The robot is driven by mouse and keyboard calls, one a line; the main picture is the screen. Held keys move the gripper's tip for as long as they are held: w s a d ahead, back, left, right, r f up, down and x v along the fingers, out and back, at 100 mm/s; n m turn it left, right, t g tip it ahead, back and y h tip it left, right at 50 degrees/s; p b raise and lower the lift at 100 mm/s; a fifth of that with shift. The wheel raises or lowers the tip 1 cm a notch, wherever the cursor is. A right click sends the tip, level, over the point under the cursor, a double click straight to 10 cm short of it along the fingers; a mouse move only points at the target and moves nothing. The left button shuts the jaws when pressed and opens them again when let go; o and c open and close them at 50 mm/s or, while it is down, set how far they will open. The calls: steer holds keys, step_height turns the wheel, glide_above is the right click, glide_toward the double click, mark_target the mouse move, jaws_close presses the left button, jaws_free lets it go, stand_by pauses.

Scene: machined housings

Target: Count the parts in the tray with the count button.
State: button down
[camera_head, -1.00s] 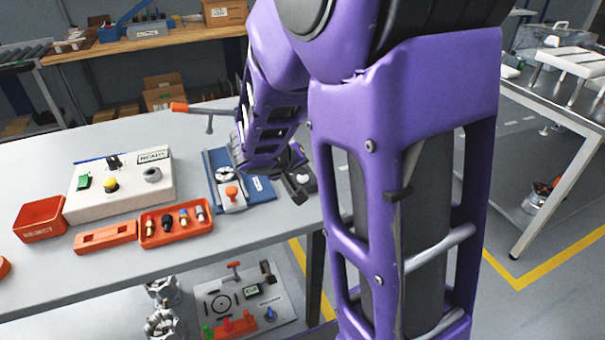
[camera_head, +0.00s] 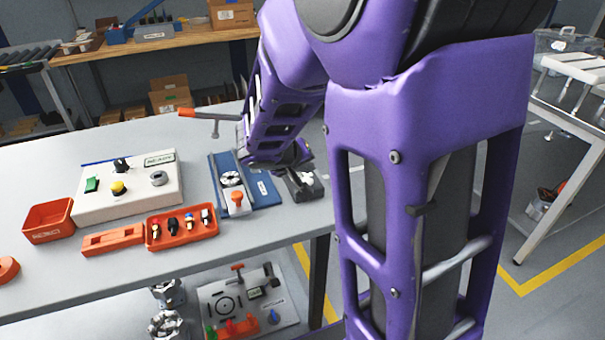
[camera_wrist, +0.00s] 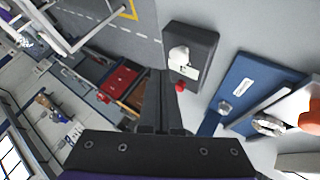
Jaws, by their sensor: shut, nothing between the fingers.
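An orange-red tray (camera_head: 183,229) with several small parts standing in it lies near the front of the bench in the head view. A white control box (camera_head: 127,190) behind it carries a green switch (camera_head: 92,185), a yellow button (camera_head: 118,188), a black knob and a small display. I cannot read a count label on any button. My gripper (camera_wrist: 160,76) is shut and empty in the wrist view. Its fingertips are just left of a red button (camera_wrist: 180,87) at the edge of a dark box (camera_wrist: 195,45) with a white piece on it. Contact cannot be told.
A blue fixture plate (camera_head: 250,190) with an orange-handled clamp (camera_head: 237,198) stands beside the dark box. A red bin (camera_head: 48,220) and an orange block (camera_head: 113,241) are at the left. An orange-tipped lever (camera_head: 187,113) rises behind. The bench's back left is clear.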

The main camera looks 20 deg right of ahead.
steer(key=shift+r+p, duration=1.05)
steer(key=shift+r, duration=1.15)
stand_by(0.8)
step_height(320, 180, up, 4)
steer(key=p, duration=0.2)
steer(key=shift+f+p, duration=0.1)
steer(key=shift+p, duration=0.2)
steer(key=shift+f, duration=0.1)
step_height(320, 180, down, 9)
steer(key=b, duration=0.6)
stand_by(2.0)
steer(key=shift+f, duration=0.25)
